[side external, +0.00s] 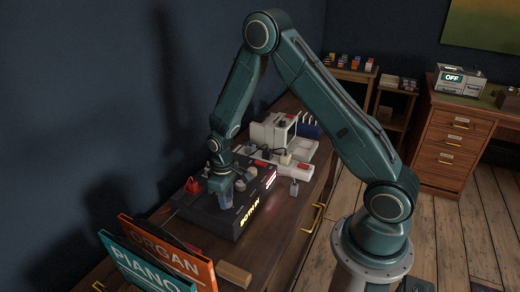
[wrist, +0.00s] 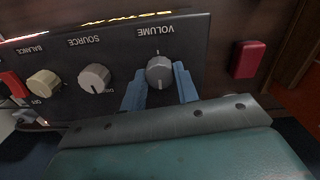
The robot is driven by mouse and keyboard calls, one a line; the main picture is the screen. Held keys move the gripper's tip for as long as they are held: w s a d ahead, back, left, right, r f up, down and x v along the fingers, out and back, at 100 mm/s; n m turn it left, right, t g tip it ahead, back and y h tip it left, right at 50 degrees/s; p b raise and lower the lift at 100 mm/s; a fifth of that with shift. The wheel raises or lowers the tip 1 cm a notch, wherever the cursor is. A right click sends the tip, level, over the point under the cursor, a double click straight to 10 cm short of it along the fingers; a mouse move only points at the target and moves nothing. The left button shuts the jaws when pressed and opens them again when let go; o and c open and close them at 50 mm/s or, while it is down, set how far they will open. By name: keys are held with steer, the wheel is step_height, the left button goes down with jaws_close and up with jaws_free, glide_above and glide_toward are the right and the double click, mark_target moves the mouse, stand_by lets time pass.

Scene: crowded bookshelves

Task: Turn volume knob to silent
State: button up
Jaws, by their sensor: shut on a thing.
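The volume knob (wrist: 159,72) is a grey round knob on a dark control panel (wrist: 120,50), under the upside-down word VOLUME in the wrist view. A light line on its face points down in that view. My gripper (wrist: 159,82) is shut on the knob, with one blue finger on each side. In the side view my gripper (side external: 225,197) reaches down onto the top of the black audio unit (side external: 208,216), which has a glowing yellow display. There the fingers hide the volume knob.
Source (wrist: 94,78) and balance (wrist: 43,83) knobs sit left of the volume knob in the wrist view. A red block (wrist: 248,60) lies to its right. Piano (side external: 145,270) and organ (side external: 170,252) books stand at the front, and white equipment (side external: 272,132) stands behind.

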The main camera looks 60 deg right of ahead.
steer(key=shift+n, duration=0.3)
steer(key=o, duration=1)
steer(key=shift+c, duration=0.2)
steer(key=shift+r, duration=0.2)
step_height(320, 180, up, 13)
steer(key=shift+r, duration=0.2)
steer(key=shift+a, duration=0.1)
